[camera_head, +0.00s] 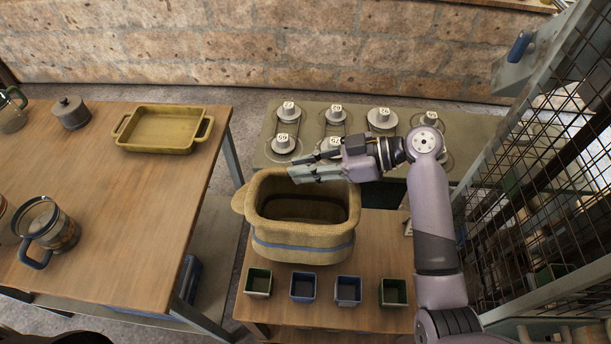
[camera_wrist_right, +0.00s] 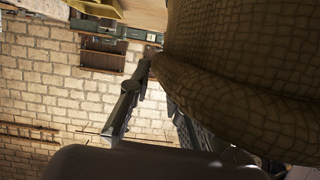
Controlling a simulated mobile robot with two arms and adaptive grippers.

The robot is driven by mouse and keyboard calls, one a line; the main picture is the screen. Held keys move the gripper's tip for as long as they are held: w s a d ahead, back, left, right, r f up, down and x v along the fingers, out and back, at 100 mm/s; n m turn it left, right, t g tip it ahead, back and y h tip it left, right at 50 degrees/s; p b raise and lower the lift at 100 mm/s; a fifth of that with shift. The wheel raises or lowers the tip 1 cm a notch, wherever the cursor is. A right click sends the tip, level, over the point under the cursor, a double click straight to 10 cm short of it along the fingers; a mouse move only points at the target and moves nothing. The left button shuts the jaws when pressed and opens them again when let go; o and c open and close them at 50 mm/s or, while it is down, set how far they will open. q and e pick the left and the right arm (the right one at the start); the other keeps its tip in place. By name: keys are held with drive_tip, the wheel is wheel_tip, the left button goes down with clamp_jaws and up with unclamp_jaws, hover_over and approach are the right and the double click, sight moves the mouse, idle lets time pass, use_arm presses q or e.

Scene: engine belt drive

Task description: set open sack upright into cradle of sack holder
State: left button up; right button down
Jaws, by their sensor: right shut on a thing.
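The open sack (camera_head: 300,241) is tan woven cloth with a blue band, mouth up and roughly upright. It shows over the back left of the small wooden table; I cannot tell whether it rests there or hangs. My right gripper (camera_head: 304,167) is shut on the sack's far rim. In the right wrist view, the sack (camera_wrist_right: 245,75) fills the upper right, close beside the fingers (camera_wrist_right: 150,105). I cannot make out the sack holder or its cradle. My left gripper is not in view.
Several small green and blue bins (camera_head: 303,287) line the small table (camera_head: 330,325). Behind is a bench (camera_head: 475,130) with numbered pulleys (camera_head: 382,118). The left table (camera_head: 120,215) holds a yellow tray (camera_head: 160,130) and a glass pot (camera_head: 47,230). A wire mesh panel (camera_head: 545,170) stands at right.

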drive_tip(key=shift+f, duration=2)
drive_tip(key=shift+f, duration=0.2)
drive_tip(key=c, duration=1.5)
unclamp_jaws()
drive_tip(key=shift+r, duration=0.1)
